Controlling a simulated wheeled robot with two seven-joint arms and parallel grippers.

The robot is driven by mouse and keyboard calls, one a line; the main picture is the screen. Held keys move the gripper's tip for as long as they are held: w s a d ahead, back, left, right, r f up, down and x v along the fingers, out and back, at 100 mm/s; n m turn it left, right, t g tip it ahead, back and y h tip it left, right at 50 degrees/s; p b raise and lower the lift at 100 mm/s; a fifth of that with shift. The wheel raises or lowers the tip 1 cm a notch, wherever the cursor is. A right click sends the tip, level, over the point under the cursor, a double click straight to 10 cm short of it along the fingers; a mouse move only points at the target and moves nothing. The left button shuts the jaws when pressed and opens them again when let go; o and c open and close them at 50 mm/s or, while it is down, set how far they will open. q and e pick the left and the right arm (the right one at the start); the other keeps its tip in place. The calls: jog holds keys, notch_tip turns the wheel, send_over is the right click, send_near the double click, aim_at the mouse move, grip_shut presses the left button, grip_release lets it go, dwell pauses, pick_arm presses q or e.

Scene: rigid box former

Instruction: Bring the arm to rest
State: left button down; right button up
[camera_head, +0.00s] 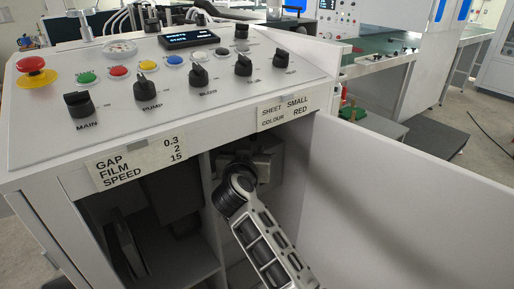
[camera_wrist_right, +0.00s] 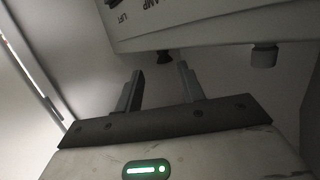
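My right arm reaches from the bottom of the head view into the open cabinet under the sloped control panel (camera_head: 180,85). Its wrist end (camera_head: 240,180) is inside the compartment; the fingers are hard to make out there. In the right wrist view my right gripper (camera_wrist_right: 160,78) is open, its two fingers apart with nothing between them. A small dark knob (camera_wrist_right: 163,57) shows just beyond the fingertips, under a pale panel (camera_wrist_right: 215,22) with lettering partly reading "LIFT". I cannot tell whether the fingers touch it. My left gripper is in neither view.
The open cabinet door (camera_head: 410,215) stands to the right of the arm, and a divider (camera_head: 212,225) to its left. The panel top carries several knobs, buttons and a red mushroom button (camera_head: 36,65). A green-topped table (camera_head: 380,62) stands behind on the right.

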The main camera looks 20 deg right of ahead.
jog(key=s+d+f+n+g+y, duration=0.1)
jog(key=s+f+n+g+y, duration=0.1)
jog(key=s+f, duration=1.1)
jog(key=s+d+f+n+g+y, duration=0.1)
jog(key=s+f+n+y, duration=0.4)
jog(key=s+f, duration=0.7)
jog(key=s+g+y, duration=0.1)
jog(key=s, duration=0.5)
jog(key=shift+s+f+g, duration=0.3)
jog(key=shift+s+f, duration=0.05)
jog(key=shift+d, duration=0.1)
